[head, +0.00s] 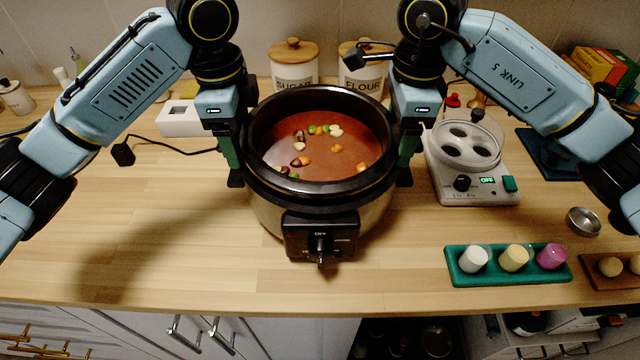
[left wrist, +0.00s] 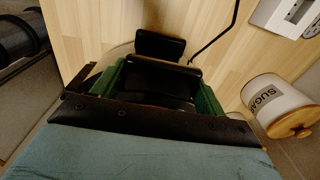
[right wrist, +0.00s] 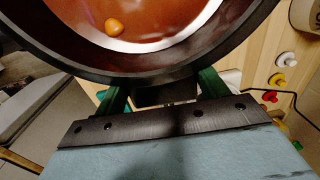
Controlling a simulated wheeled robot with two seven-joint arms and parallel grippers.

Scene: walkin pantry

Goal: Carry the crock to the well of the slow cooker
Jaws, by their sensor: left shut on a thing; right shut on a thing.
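The black crock (head: 288,197) holds reddish-brown soup with several vegetable pieces and looks about level. It is over the slow cooker (head: 268,215), a metal-sided base with a black front control panel; I cannot tell whether the crock is fully seated in the well, which the crock hides. My left gripper (head: 236,172) is shut on the crock's left handle, seen in the left wrist view (left wrist: 155,80). A cooker side handle (left wrist: 160,45) shows just beyond it. My right gripper (head: 405,172) is shut on the right handle, mostly hidden under the rim (right wrist: 150,72).
Sugar (head: 294,66) and flour (head: 362,68) canisters stand behind the crock. A white egg cooker (head: 470,190) is close on the right. A green tray with several cups (head: 508,279) lies front right. The counter's front left is clear.

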